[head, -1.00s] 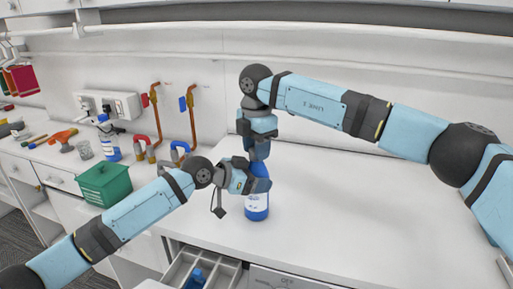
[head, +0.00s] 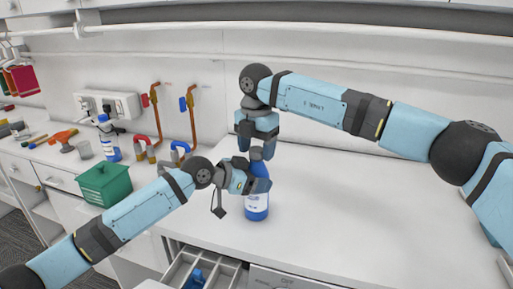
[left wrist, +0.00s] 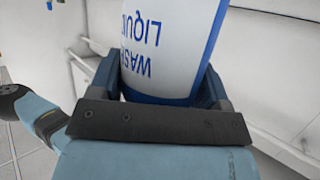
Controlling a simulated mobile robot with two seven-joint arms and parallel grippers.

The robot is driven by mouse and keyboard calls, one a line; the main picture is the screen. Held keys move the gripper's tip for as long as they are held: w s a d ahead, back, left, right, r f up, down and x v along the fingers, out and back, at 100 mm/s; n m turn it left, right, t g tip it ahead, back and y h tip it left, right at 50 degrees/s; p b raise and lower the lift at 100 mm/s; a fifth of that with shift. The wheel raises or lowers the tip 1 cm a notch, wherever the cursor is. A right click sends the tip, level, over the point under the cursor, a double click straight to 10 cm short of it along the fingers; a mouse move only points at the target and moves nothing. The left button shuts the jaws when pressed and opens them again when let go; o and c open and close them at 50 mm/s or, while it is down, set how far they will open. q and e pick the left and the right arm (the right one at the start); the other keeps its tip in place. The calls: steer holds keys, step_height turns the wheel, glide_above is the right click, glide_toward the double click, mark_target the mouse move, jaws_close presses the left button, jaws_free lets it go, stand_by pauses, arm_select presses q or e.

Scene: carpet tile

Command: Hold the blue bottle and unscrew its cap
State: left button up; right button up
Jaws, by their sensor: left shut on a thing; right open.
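The blue bottle (head: 257,204) stands upright on the white counter, with a white label that reads "WASH LIQUID" in the left wrist view (left wrist: 170,45). My left gripper (head: 260,185) is shut on the bottle's body from the left side; its fingers flank the bottle in the left wrist view. My right gripper (head: 256,153) points straight down just above the bottle's top and is open. The cap is at or just below the right fingertips; it is mostly hidden, and I cannot tell whether the fingers touch it.
The counter (head: 350,215) is clear to the right of the bottle. A green box (head: 104,186), a second white-and-blue bottle (head: 109,140) and copper pipes (head: 158,112) are at the left. An open drawer (head: 178,269) with a blue item is below the counter's front edge.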

step_height(320, 180, up, 4)
steer(key=shift+r, duration=0.25)
steer(key=shift+c, duration=0.2)
steer(key=r+m, duration=0.1)
steer(key=m, duration=0.1)
steer(key=shift+r+m, duration=0.4)
steer(key=r+m, duration=0.1)
steer(key=m, duration=0.1)
steer(key=shift+r+m, duration=0.15)
steer(key=shift+m, duration=0.25)
steer(key=shift+f, duration=3.85)
steer(key=c, duration=0.9)
steer(key=shift+c, duration=0.3)
steer(key=n, duration=0.6)
steer(key=shift+n, duration=0.3)
